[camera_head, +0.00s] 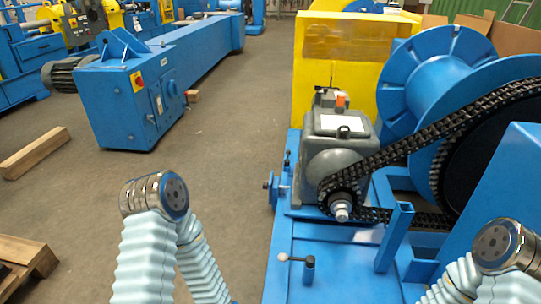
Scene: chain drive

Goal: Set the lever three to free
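A small lever (297,259) with a pale round knob sits on the blue machine bed (335,255), its thin rod pointing left from a blue post. I cannot tell whether this is lever three, and no label or "free" mark is readable. The grey gearbox (338,135) stands behind it, with small blue fittings (272,188) on its left side and an orange part on top. Bent joints of my left and right arms show at the lower left and lower right. Neither gripper is in view.
A black chain (430,130) runs from the gearbox sprocket to a large wheel beside the blue drum (440,75). A blue upright (394,238) stands right of the lever. A blue machine (135,95), a timber (35,152) and a pallet (28,258) lie left. The floor between is clear.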

